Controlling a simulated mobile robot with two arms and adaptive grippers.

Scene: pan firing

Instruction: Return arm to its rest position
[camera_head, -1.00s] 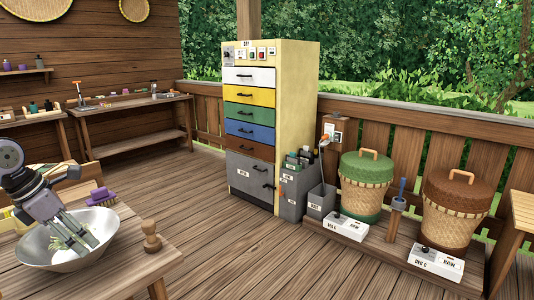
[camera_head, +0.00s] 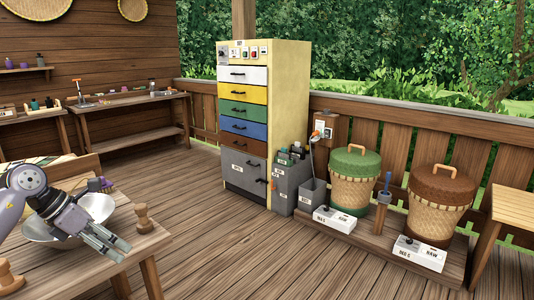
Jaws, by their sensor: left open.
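My left gripper (camera_head: 116,246) is open, its fingers pointing right and down over the front part of the wooden table (camera_head: 148,250). I see nothing between its fingers. The arm crosses in front of a metal bowl (camera_head: 98,206) on the table and hides much of it. My right gripper is out of view.
A wooden knob-shaped tool (camera_head: 143,218) stands right of the bowl, and another wooden piece (camera_head: 8,278) is at lower left. A purple brush (camera_head: 106,185) lies behind the bowl. A drawer cabinet (camera_head: 290,100) and lidded baskets (camera_head: 352,190) stand beyond open floor.

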